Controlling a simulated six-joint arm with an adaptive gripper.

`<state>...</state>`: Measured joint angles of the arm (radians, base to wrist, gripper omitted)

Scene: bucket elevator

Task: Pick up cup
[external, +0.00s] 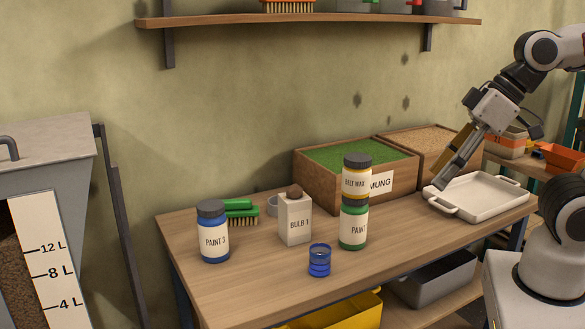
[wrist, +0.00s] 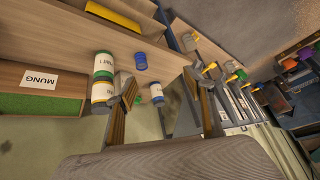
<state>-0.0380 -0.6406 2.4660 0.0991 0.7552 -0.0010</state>
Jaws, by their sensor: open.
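A small blue see-through cup (external: 319,261) stands upright near the front edge of the wooden table (external: 235,283). It also shows in the wrist view (wrist: 140,61), beyond the fingertips. My gripper (external: 440,182) is open and empty, above the left end of a white tray, well to the right of the cup. In the wrist view my gripper's two fingers (wrist: 160,85) are spread wide with nothing held between them.
Left of the cup stand a white BULB 1 box (external: 295,222) and a blue PAINT 3 jar (external: 213,232). A BELT WAX jar (external: 357,176) is stacked on a green paint jar (external: 353,226) just right of the cup. The white tray (external: 490,195) lies at the right.

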